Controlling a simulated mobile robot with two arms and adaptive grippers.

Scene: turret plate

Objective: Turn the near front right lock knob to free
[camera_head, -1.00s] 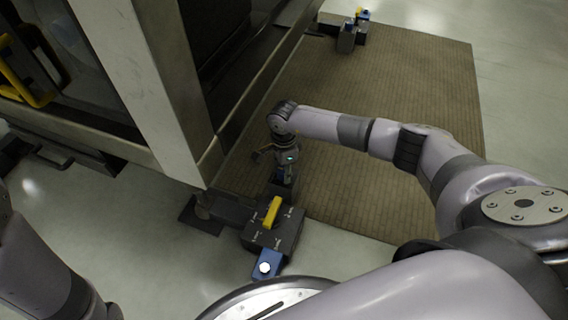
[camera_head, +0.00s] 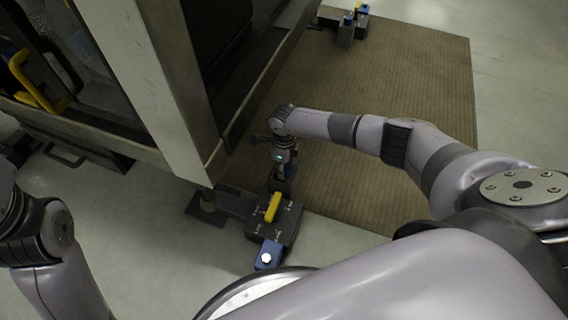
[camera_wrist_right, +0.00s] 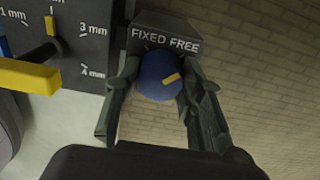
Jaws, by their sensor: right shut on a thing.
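The near front right lock knob (camera_wrist_right: 158,76) is round and blue with a yellow pointer mark. It sits below the words FIXED and FREE on a dark block (camera_wrist_right: 166,33) in the right wrist view. The yellow mark lies on the knob's right half, on the FREE side, tilted up to the right. My right gripper (camera_wrist_right: 160,88) is shut on the knob, one finger on each side. In the head view my right gripper (camera_head: 281,174) points down at the far end of the dark unit and hides the knob. My left gripper is out of view; only my left arm shows.
A dark box (camera_head: 286,228) with a yellow lever (camera_head: 272,207) and mm marks stands beside the gripper. A blue part (camera_head: 268,254) is at its near end. A machine cabinet (camera_head: 170,90) rises at left; a brown mat (camera_head: 400,90) lies at right.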

